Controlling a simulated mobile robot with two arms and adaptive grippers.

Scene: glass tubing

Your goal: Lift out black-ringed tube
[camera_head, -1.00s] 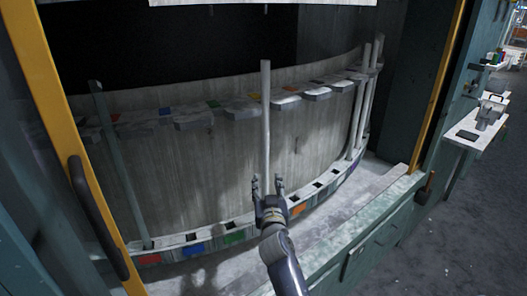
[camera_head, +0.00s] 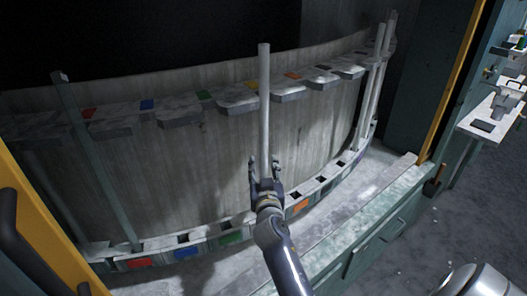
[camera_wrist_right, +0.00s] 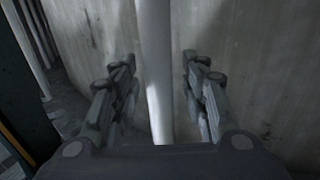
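A tall pale tube (camera_head: 264,95) stands upright in the middle of the curved rack (camera_head: 208,245). My right gripper (camera_head: 265,165) is at its lower part, with a finger on each side. In the right wrist view the tube (camera_wrist_right: 155,60) passes between the open fingers (camera_wrist_right: 160,90), with gaps on both sides. A greenish tube (camera_head: 95,160) stands slightly tilted at the left. Several pale tubes (camera_head: 373,90) stand together at the right end. I cannot make out a black ring on any tube. My left gripper is not in view.
The rack has upper notched holders (camera_head: 237,102) and a lower row of square holes with colored labels. A curved back wall (camera_head: 195,165) stands close behind. Yellow posts (camera_head: 462,75) frame the opening. A white side table (camera_head: 492,115) stands outside at the right.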

